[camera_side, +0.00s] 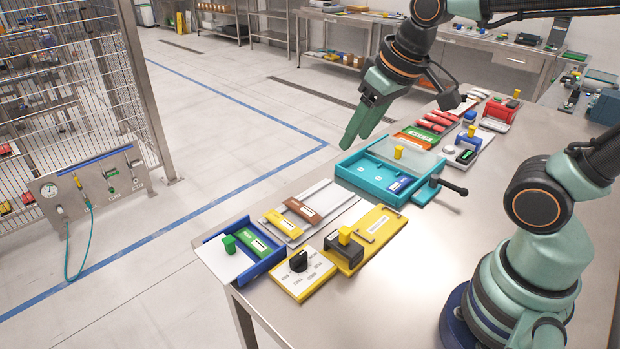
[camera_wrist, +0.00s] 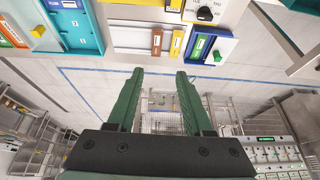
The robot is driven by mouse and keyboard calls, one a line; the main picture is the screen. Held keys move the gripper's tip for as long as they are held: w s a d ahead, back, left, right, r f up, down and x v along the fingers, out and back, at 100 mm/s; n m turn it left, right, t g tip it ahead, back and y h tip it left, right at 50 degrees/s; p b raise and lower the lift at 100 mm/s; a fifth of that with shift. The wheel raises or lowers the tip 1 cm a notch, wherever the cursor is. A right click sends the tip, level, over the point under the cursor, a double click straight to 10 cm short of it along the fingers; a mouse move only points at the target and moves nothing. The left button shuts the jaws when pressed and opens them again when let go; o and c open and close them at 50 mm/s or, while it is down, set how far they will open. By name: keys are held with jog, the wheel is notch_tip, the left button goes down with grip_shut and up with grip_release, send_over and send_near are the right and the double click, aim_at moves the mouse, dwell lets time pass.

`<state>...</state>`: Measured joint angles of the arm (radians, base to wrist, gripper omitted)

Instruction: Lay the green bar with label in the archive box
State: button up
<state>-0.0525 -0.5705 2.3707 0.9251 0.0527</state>
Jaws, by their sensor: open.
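A green bar with a white label (camera_side: 258,249) lies in a blue tray at the near left end of the bench, beside a green knob on a white panel. It also shows in the wrist view (camera_wrist: 200,46). A teal box (camera_side: 345,172) with a clear cover, a yellow knob and numbered compartments stands further back; a blue labelled bar (camera_side: 400,185) lies in it. I cannot tell which container is the archive box. My gripper (camera_side: 361,128) is open and empty, above the bench's far edge near the teal box. Its fingers (camera_wrist: 159,72) point over the floor in the wrist view.
Brown (camera_side: 303,210) and yellow (camera_side: 283,223) bars lie on a pale tray. A dial panel (camera_side: 302,274) and a yellow box (camera_side: 375,236) are nearby. Red and green bars lie behind the teal box.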

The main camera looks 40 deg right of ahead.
jog(key=shift+s+d+f+t, duration=0.1)
jog(key=shift+s+d+t, duration=0.1)
jog(key=shift+s+d, duration=0.3)
jog(key=shift+s+d+f+t, duration=0.1)
jog(key=shift+s+d+t, duration=0.15)
jog(key=shift+s, duration=0.35)
jog(key=shift+w+r, duration=0.1)
jog(key=shift+r, duration=0.05)
